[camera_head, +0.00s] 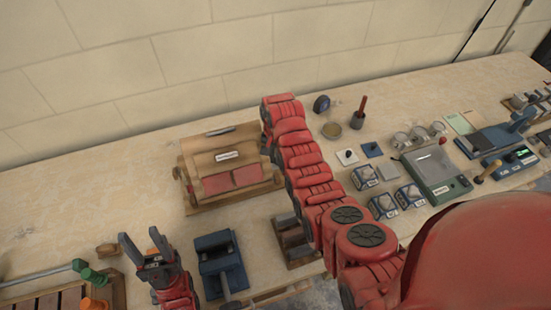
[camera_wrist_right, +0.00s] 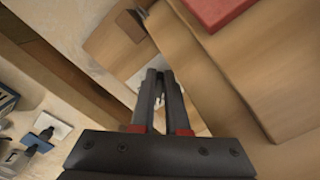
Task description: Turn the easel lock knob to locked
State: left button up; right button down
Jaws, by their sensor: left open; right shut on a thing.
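The wooden easel (camera_head: 205,160) stands on the bench near the wall, with red panels and a small white label on its front. It also shows close up in the right wrist view (camera_wrist_right: 225,75). My right arm covers the easel's right side in the head view and hides its gripper there. In the right wrist view my right gripper (camera_wrist_right: 161,78) has its fingers nearly together at the easel's side, shut on a small part taken to be the lock knob, which the fingers hide. The knob's turn position cannot be told. My left gripper (camera_head: 146,244) is open and empty, front left.
A blue clamp-like tool (camera_head: 219,262) stands right of my left gripper. A slatted wooden tray (camera_head: 60,304) with green and orange pieces lies at front left. Instruments and small blocks, including a green-grey device (camera_head: 437,172), fill the right side. Bench left of the easel is clear.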

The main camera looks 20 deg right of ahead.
jog(key=shift+f, duration=0.1)
jog(key=c, duration=0.9)
grip_release()
